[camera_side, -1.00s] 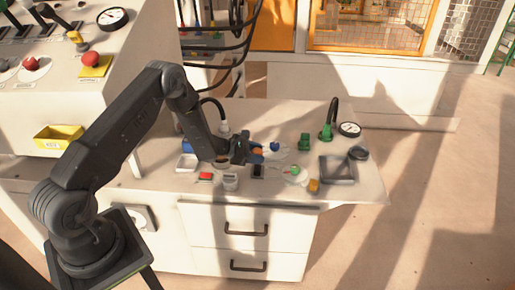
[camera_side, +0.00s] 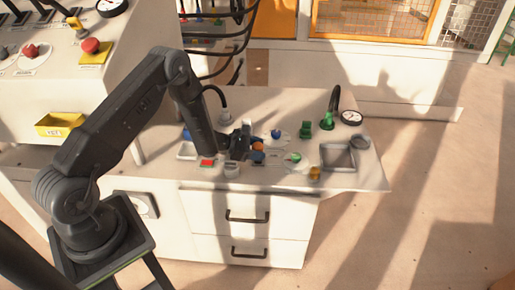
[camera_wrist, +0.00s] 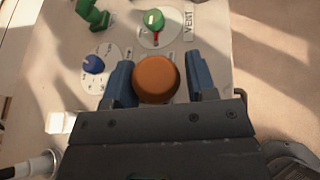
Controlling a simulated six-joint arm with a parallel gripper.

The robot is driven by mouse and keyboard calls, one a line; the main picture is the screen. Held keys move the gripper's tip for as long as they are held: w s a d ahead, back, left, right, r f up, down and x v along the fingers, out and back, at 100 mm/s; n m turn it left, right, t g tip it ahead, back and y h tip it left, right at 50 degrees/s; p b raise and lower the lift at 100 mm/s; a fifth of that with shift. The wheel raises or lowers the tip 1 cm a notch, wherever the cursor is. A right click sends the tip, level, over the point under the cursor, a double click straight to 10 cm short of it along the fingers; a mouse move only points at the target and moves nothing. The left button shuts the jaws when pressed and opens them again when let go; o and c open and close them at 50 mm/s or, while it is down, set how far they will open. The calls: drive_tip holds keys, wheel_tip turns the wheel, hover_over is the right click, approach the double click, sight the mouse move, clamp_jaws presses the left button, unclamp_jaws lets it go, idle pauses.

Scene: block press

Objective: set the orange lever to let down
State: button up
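The orange lever's round knob (camera_wrist: 155,78) sits between the two blue fingers of my gripper (camera_wrist: 161,82) in the wrist view. The fingers are apart, one on each side of the knob, with a thin gap visible at the right; contact on the left is unclear. In the side view the orange knob (camera_side: 257,147) shows just right of my gripper (camera_side: 243,145), low over the white bench top. The lever's shaft and base are hidden beneath the knob and gripper, so its setting cannot be read.
A blue knob (camera_wrist: 93,64) and a green knob with a red pointer (camera_wrist: 153,20), beside a VENT label, lie close ahead. A green lever (camera_side: 327,121), a grey square frame (camera_side: 323,158) and a red button (camera_side: 207,162) are also on the bench.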

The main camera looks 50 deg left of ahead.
drive_tip(key=o, duration=0.4)
drive_tip(key=shift+s, duration=0.1)
drive_tip(key=v, duration=1.3)
drive_tip(key=shift+s+a+r, duration=0.1)
drive_tip(key=shift+s+a, duration=0.05)
drive_tip(key=shift+s, duration=0.15)
